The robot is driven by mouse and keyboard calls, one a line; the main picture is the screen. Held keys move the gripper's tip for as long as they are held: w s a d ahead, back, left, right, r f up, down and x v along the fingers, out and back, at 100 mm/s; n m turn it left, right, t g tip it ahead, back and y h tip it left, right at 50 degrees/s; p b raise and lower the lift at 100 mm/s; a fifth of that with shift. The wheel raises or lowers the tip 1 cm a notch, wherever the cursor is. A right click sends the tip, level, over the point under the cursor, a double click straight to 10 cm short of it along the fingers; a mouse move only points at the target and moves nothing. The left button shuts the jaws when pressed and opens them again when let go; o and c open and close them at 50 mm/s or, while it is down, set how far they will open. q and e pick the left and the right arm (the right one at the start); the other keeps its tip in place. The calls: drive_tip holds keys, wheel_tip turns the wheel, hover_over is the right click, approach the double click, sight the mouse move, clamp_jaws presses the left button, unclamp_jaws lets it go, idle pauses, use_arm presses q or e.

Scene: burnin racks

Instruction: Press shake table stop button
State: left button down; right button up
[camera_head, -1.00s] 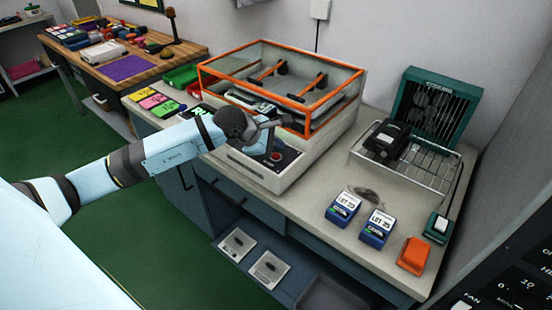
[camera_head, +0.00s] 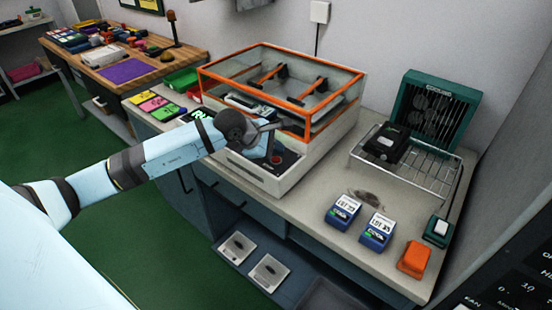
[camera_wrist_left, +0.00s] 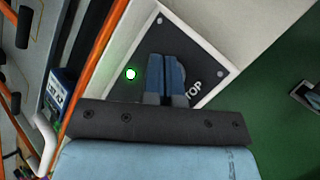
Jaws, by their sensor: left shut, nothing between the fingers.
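The shake table (camera_head: 308,163) is a white box with an orange-framed clear cover, standing on the bench. Its dark front panel (camera_head: 288,157) carries a red stop button (camera_head: 277,159). In the left wrist view the panel (camera_wrist_left: 195,42) shows a lit green lamp (camera_wrist_left: 130,74) and part of the word STOP. My left gripper (camera_head: 269,153) is shut and empty, its fingertips over the panel close beside the red button. My right gripper is not in view.
Blue boxed units (camera_head: 343,212), an orange block (camera_head: 414,259) and a wire rack (camera_head: 425,175) with a black device stand on the bench right of the shake table. Colored cards (camera_head: 154,103) and a green bin (camera_head: 181,79) lie left of it.

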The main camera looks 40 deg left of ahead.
sight(276, 160)
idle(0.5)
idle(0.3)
use_arm(q)
drive_tip(key=shift+f+b, duration=0.4)
drive_tip(key=shift+b, duration=0.2)
drive_tip(key=shift+f+b, duration=0.45)
idle(0.5)
drive_tip(key=shift+r, duration=0.1)
drive_tip(key=shift+r+p, duration=0.3)
drive_tip(key=shift+r, duration=0.45)
drive_tip(key=shift+r+p, duration=1.05)
drive_tip(key=shift+r, duration=1.45)
